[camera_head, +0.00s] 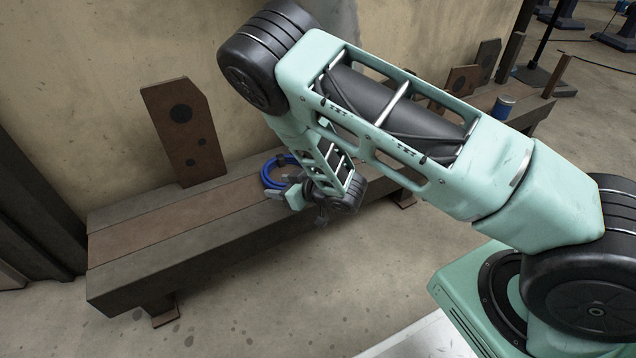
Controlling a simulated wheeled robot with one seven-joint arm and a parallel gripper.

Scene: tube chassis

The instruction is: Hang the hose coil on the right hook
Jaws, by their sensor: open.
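The blue hose coil (270,173) lies at the middle of the long bench, partly hidden by my gripper and wrist. My gripper (282,194) is open at the coil's near right side. Its grey fingers overlap the coil's lower edge in the picture, and I cannot tell whether they touch it or reach around it. I cannot make out a hook in this view. My arm covers much of the wall and of the bench's right half.
The bench (140,262) runs along the wall. A brown upright plate (205,150) with dark round spots stands on its left part. Smaller plates (463,79) and a blue can (503,104) stand at the far right. The floor in front (250,300) is clear.

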